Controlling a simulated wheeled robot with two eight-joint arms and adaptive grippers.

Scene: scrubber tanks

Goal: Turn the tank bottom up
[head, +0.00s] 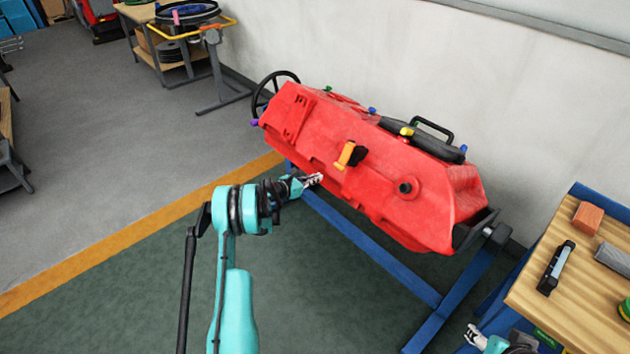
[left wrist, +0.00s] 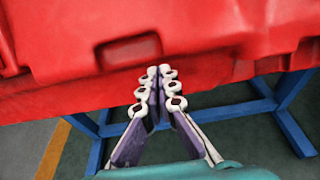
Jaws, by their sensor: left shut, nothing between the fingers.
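The red tank (head: 370,160) is mounted on a blue stand (head: 370,245) beside the wall. It has a black handwheel (head: 272,92) at its left end, a yellow-orange lever (head: 345,155) on its near side and a black handle (head: 432,128) on top. My left gripper (head: 316,180) is shut and empty at the tank's lower near edge. In the left wrist view its closed fingers (left wrist: 158,88) point at the red wall (left wrist: 200,45), just below a recess; I cannot tell whether they touch. My right gripper (head: 474,338) shows partly at the bottom, near the bench.
A wooden-topped workbench (head: 575,285) with a brick-coloured block (head: 587,217) and a black-and-grey tool (head: 556,268) stands at the right. A cart (head: 165,45) and a grey stand with an orange rail (head: 215,65) are at the back left. The green floor in front is clear.

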